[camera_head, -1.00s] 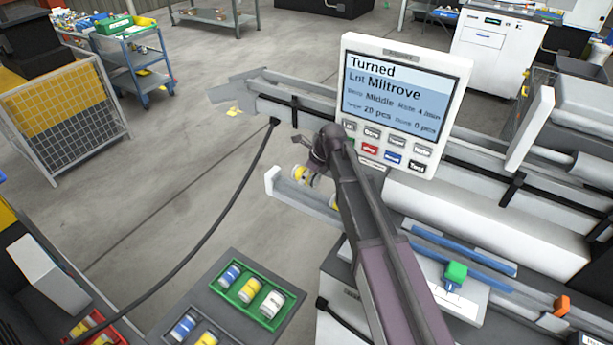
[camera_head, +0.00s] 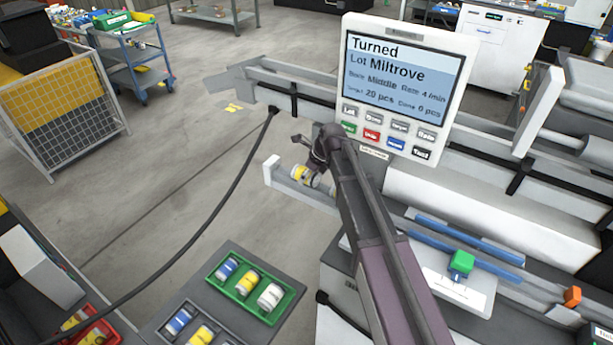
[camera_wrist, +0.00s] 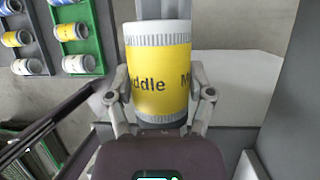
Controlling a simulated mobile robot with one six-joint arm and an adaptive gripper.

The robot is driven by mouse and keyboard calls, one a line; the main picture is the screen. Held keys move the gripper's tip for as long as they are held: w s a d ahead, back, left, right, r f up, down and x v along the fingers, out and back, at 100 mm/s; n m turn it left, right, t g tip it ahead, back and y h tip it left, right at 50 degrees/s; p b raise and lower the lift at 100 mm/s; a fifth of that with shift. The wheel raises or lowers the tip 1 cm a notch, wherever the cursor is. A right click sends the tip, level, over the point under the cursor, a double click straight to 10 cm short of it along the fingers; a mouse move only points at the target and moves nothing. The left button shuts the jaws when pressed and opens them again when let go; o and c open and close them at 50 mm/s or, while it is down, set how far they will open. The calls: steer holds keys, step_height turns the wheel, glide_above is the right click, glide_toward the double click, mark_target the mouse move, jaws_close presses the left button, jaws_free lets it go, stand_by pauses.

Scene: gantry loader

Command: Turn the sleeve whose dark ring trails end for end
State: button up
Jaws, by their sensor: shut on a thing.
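A yellow sleeve with white ends (camera_wrist: 160,75) fills the middle of the wrist view. Its label reads in part "ddle M". My gripper (camera_wrist: 160,100) is shut on it, one finger on each side. In the head view the held sleeve (camera_head: 304,176) shows beside my gripper (camera_head: 316,163), at the left end of the grey rail (camera_head: 286,187). I cannot tell whether it touches the rail.
A green tray (camera_head: 262,313) holds blue, yellow and white sleeves, with more sleeves (camera_head: 180,320) beside it. The display panel (camera_head: 405,85) stands close behind my arm. A black cable (camera_head: 235,185) crosses the floor area. A red bin (camera_head: 92,333) is at lower left.

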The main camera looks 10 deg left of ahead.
steer(key=o, duration=1.3)
steer(key=shift+r, duration=0.15)
